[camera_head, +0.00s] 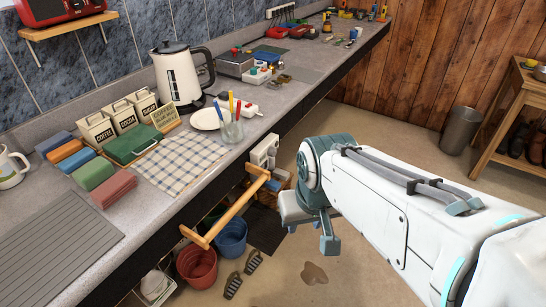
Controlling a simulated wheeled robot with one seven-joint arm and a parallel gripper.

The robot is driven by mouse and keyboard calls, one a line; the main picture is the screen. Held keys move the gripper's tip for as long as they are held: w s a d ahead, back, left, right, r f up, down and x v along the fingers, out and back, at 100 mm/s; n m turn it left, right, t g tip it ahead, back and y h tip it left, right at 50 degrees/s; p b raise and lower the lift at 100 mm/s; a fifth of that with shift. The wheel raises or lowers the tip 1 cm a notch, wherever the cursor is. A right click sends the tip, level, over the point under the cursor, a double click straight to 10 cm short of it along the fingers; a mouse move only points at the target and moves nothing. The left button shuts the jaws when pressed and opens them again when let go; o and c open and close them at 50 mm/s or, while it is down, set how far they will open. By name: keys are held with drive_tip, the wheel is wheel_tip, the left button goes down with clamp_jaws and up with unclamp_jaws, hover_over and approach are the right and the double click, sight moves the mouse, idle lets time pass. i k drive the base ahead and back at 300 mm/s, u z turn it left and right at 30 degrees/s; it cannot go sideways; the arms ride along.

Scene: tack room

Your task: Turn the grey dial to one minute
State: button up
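I cannot make out the grey dial for certain. A small pale box-like fitting (263,150) is at the front edge of the counter, just above one end of a wooden rail; its markings are too small to read. My gripper (327,242) hangs at the end of my white and teal arm, right of and below that fitting and apart from it, over the floor. A teal finger-like part points down. The wrist hides much of the gripper, so I cannot tell whether it is open or shut.
The counter (60,245) holds a kettle (178,75), canisters (118,115), folded cloths (105,187), a plate (207,119) and a glass with pens (232,131). The wooden rail (230,212) juts from its front. Buckets (197,268) stand below.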

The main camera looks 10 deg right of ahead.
sight(272, 152)
drive_tip(key=u, duration=0.1)
drive_tip(key=k, duration=0.4)
drive_tip(key=z, duration=0.4)
drive_tip(key=i, duration=0.6)
drive_tip(key=u, duration=0.25)
drive_tip(key=k, duration=0.5)
drive_tip(key=z, duration=0.8)
drive_tip(key=i, duration=0.75)
drive_tip(key=u, duration=1.15)
